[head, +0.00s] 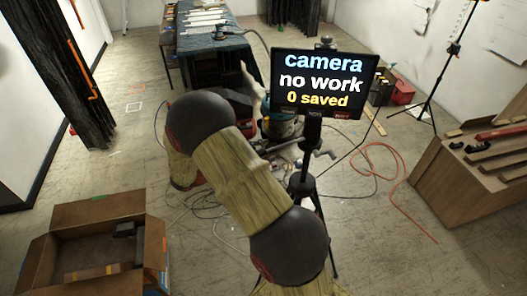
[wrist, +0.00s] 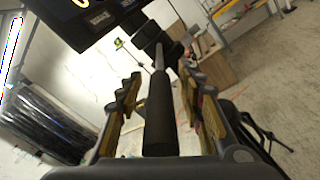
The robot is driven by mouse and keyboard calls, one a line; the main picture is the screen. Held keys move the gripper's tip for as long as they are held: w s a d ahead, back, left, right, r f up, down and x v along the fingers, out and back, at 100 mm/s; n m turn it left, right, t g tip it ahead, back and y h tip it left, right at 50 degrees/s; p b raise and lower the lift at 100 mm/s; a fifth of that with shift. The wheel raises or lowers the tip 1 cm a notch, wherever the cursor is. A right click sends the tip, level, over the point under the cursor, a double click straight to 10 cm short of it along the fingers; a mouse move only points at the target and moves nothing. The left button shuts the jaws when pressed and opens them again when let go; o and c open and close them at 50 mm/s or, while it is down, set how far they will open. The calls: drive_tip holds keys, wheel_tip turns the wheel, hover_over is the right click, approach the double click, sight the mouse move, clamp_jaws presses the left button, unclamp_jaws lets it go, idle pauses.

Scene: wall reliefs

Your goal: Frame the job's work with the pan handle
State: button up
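A camera screen (head: 323,82) on a black tripod (head: 303,185) reads "camera no work 0 saved" in the head view. Its lower edge (wrist: 85,20) shows at the top left of the wrist view. The pan handle, a black grip (wrist: 160,115) on a thin rod, runs from the tripod head toward my wrist camera. My gripper (wrist: 163,92) is open, with one finger on each side of the handle and a visible gap on both sides. In the head view my arm hides part of the space before the tripod, and I cannot make out the gripper there.
A draped table (head: 205,42) stands behind. An open cardboard box (head: 100,245) is at lower left, a wooden bench (head: 455,185) at right. Orange hose (head: 385,165) and cables lie on the floor around the tripod. A light stand (head: 445,75) stands at back right.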

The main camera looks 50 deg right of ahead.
drive_tip(key=shift+d, duration=0.1)
drive_tip(key=shift+c, duration=1)
drive_tip(key=c, duration=0.7)
drive_tip(key=shift+s, duration=0.1)
clamp_jaws()
